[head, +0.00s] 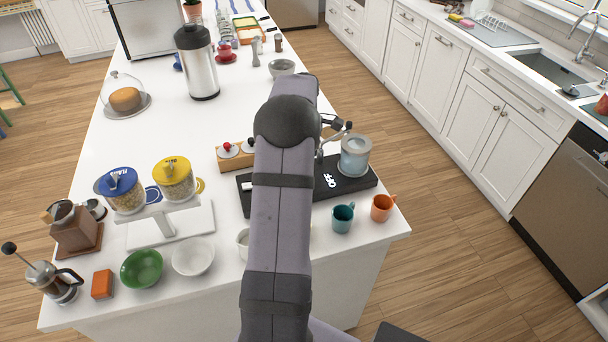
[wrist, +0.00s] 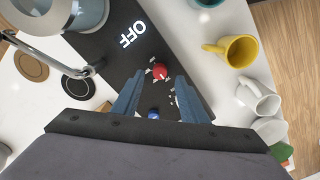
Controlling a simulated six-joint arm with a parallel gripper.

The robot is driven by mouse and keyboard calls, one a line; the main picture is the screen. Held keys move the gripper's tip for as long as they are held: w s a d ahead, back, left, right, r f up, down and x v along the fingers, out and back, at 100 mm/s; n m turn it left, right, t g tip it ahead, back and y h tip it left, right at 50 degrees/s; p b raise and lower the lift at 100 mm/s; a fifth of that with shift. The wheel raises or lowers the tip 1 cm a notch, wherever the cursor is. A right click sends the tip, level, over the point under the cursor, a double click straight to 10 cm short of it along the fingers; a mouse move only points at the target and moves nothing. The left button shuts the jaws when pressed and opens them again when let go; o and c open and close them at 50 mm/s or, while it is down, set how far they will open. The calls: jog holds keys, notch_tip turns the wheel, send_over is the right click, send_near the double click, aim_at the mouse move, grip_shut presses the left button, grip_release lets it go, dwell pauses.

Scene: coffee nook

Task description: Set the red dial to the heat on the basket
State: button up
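The red dial (wrist: 160,71) is on a black base (wrist: 110,65), with white marks around it, in the wrist view. My gripper (wrist: 158,82) is open above it, with one blue finger on either side of the dial and a gap to each. A blue dial (wrist: 153,114) shows between the fingers, lower in the picture. A lit "OFF" (wrist: 133,34) is on the base. In the head view the black base (head: 357,185) shows, but my arm hides the dials and the gripper. I cannot make out a basket or a heat reading on one.
A glass vessel (head: 355,157) stands on the base, beside a metal arm (wrist: 50,60). A teal mug (head: 342,218) and orange mug (head: 382,207) stand near the counter edge. A wooden box with knobs (head: 234,158) is left of the arm.

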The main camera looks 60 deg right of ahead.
jog(key=shift+f+p, duration=0.6)
jog(key=shift+f, duration=1.35)
grip_shut()
